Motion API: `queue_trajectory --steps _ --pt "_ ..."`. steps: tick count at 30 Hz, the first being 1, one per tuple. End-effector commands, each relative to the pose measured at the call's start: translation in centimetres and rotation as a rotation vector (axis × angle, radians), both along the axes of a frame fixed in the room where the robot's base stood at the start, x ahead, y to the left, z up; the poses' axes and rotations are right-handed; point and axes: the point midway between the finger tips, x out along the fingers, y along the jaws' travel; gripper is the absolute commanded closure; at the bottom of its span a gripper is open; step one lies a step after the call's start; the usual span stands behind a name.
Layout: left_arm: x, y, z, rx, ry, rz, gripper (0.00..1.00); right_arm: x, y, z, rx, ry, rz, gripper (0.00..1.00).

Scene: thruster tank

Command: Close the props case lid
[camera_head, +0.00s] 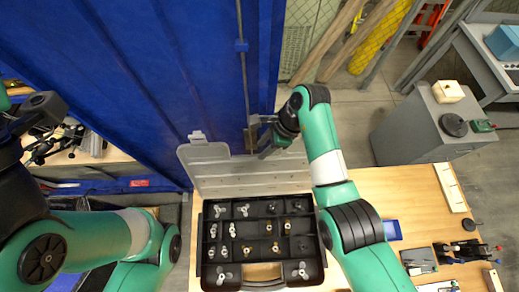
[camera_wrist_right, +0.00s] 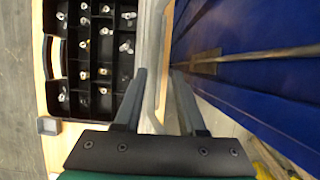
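The props case (camera_head: 258,240) is a black compartment tray on the wooden table, standing open. Its translucent grey lid (camera_head: 215,168) is raised along the case's far side, towards the blue wall. My right gripper (camera_head: 260,136) is by the lid's far edge, right of its middle. In the right wrist view the right gripper (camera_wrist_right: 160,72) is open. The lid (camera_wrist_right: 153,45) shows there as a narrow grey strip running between the fingers, with visible gaps beside it.
Small metal props lie in the case's compartments. A blue corrugated wall (camera_head: 150,70) stands close behind the lid. Right of my right arm, the table holds a blue box (camera_head: 392,230) and a grey tray (camera_head: 419,261). A grey cabinet (camera_head: 425,135) stands beyond.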

Motion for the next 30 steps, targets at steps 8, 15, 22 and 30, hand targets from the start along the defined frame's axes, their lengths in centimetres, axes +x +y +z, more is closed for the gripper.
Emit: queue_trajectory --steps 8,15,22,30 --pt "0.0 0.0 -0.5 0.000 0.000 0.000 0.50 -0.1 1.2 -3.0 -0.001 0.001 0.000 0.60" --pt "0.0 0.0 -0.5 0.000 0.000 0.000 0.50 0.0 1.3 -3.1 0.000 -0.001 0.000 0.60" --pt "0.0 0.0 -0.5 0.000 0.000 0.000 0.50 0.0 1.2 -3.0 0.000 -0.001 0.000 1.00" --pt "0.0 0.0 -0.5 0.000 0.000 0.000 0.50 0.0 1.2 -3.0 0.000 -0.003 -0.001 1.00"
